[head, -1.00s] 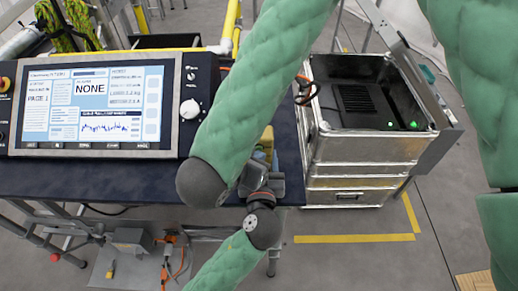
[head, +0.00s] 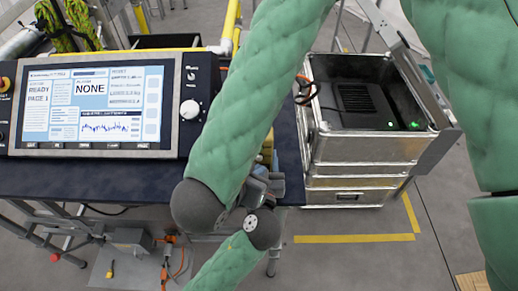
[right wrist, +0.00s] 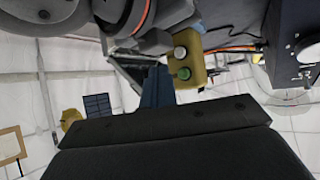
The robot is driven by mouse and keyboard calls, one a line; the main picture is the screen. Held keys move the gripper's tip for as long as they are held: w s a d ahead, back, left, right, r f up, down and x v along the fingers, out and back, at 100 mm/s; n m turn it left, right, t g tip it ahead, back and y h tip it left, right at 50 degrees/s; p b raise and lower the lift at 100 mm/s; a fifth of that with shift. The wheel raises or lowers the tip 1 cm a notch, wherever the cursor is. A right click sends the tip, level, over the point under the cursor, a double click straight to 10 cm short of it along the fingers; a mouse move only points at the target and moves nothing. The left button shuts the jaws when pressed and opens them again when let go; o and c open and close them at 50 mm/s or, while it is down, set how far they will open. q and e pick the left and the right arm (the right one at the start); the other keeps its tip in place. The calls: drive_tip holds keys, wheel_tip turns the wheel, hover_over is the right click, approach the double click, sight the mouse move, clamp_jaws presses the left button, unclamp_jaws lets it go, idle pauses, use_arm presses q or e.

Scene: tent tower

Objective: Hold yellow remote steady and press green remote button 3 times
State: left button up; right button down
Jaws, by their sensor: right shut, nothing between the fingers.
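The yellow remote (right wrist: 202,62) shows in the right wrist view, upright, with a pale button above a green button (right wrist: 184,74). Grey parts of my other hand (right wrist: 165,15) lie against its upper left; whether its fingers are shut on it is hidden. My right gripper (right wrist: 165,120) fills the lower part of that view as a dark shape, shut and empty, apart from the remote. In the head view a yellow piece (head: 268,146), probably the remote, peeks out behind my green arm, just above my right gripper (head: 268,182). My left gripper cannot be made out clearly there.
A dark table (head: 100,178) carries a console whose screen (head: 92,105) reads READY and NONE. An open metal case (head: 360,150) with a black device and green lights stands to the right. Green arms crowd the middle. Yellow tape marks the floor.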

drive_tip(key=shift+s, duration=1.25)
use_arm(q)
drive_tip(key=o, duration=1.3)
